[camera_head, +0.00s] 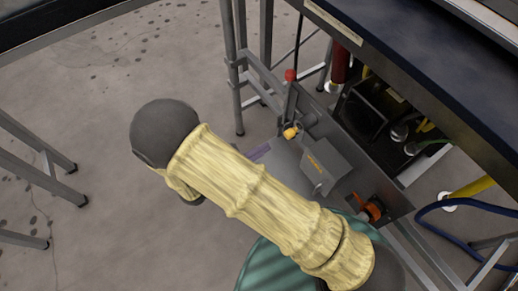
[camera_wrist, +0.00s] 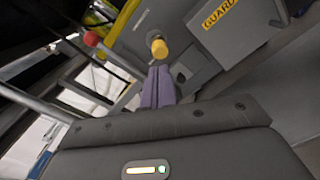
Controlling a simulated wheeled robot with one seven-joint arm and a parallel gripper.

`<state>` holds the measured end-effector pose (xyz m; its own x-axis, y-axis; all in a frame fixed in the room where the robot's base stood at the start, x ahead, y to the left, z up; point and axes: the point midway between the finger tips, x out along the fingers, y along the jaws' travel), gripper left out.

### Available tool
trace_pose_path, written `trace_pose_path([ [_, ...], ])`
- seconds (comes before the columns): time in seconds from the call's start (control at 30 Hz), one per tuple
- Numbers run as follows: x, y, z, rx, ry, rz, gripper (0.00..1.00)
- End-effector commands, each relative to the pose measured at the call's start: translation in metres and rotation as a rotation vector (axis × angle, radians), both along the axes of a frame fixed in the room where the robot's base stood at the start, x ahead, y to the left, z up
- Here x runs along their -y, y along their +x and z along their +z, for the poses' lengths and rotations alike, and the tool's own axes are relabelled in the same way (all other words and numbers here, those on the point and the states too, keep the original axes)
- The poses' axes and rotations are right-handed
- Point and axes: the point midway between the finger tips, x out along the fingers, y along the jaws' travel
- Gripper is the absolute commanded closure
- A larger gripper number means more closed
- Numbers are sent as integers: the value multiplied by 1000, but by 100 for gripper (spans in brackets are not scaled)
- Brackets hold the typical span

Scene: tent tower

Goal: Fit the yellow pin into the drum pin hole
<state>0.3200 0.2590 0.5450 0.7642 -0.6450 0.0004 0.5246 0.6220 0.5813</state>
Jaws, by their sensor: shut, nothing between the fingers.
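The yellow pin (camera_wrist: 158,46) shows just beyond my fingertips in the wrist view, its rounded end towards the camera, against a grey panel. In the head view the yellow pin (camera_head: 290,132) sits beside a grey box. My gripper (camera_wrist: 159,72) has purple fingers, shut and empty, pointing at the pin; whether they touch it I cannot tell. I cannot make out the drum pin hole.
A grey box (camera_head: 327,166) with a yellow label stands right of the pin; it reads GUARD in the wrist view (camera_wrist: 235,35). A red knob (camera_head: 290,75) tops a post behind. An orange-red handle (camera_head: 371,209) is lower right. A dark bench (camera_head: 430,75) overhangs. Open floor lies left.

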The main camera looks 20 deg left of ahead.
Motion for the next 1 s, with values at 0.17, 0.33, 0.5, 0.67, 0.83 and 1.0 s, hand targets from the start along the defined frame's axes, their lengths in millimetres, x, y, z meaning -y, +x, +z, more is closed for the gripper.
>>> trace_pose_path([
  [0.17,12,13,-1,1,0,-4,100],
  [0.33,28,30,-1,-1,-1,-12,100],
  [0.5,37,41,-1,0,0,-12,100],
  [0.67,38,43,0,0,0,-7,100],
  [0.83,37,42,0,-1,0,-4,100],
  [1.0,37,42,0,-1,0,-4,100],
])
